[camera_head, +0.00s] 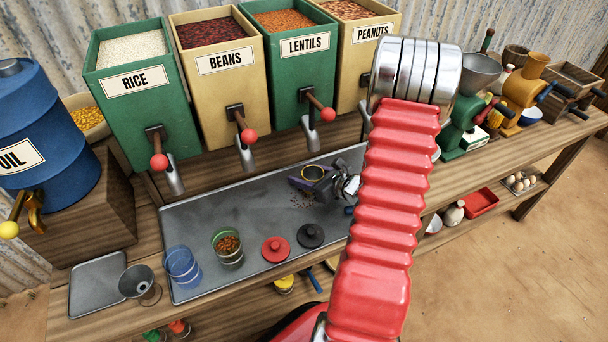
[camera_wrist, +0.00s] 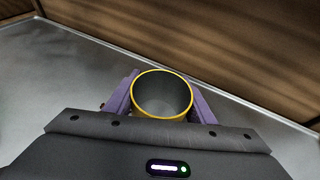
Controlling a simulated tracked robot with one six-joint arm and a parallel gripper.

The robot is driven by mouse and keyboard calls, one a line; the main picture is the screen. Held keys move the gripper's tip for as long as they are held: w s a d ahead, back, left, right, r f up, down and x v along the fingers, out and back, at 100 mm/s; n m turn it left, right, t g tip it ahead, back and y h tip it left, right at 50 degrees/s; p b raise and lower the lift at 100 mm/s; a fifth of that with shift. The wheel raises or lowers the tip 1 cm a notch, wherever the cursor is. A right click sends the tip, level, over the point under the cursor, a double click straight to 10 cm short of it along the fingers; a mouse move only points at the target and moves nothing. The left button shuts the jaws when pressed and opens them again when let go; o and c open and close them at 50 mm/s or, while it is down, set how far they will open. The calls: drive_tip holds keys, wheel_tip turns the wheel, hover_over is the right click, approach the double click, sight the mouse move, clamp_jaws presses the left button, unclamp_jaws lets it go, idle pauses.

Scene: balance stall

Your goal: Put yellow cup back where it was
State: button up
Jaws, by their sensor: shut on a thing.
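The yellow cup (camera_wrist: 164,93) shows in the wrist view as a round, grey-walled cup with a yellow rim. It stands upright and looks empty. Its rim (camera_head: 313,172) also shows in the head view, over the right part of the metal tray (camera_head: 215,205). My gripper (camera_wrist: 163,100) has its purple fingers on both sides of the cup and is shut on it. In the head view my gripper (camera_head: 318,182) is low over the tray. I cannot tell whether the cup's base touches the tray.
Small dark bits (camera_head: 302,200) lie beside the cup. A green cup with lentils (camera_head: 228,246), a blue cup (camera_head: 183,266), a red lid (camera_head: 276,249) and a black lid (camera_head: 310,235) are on the tray. Dispensers with red-knobbed levers (camera_head: 248,136) stand behind. A funnel (camera_head: 136,281) is at front left.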

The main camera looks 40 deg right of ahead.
drive_tip(key=shift+f, duration=0.1)
drive_tip(key=o, duration=1.2)
drive_tip(key=v, duration=1.2)
drive_tip(key=shift+a, duration=0.1)
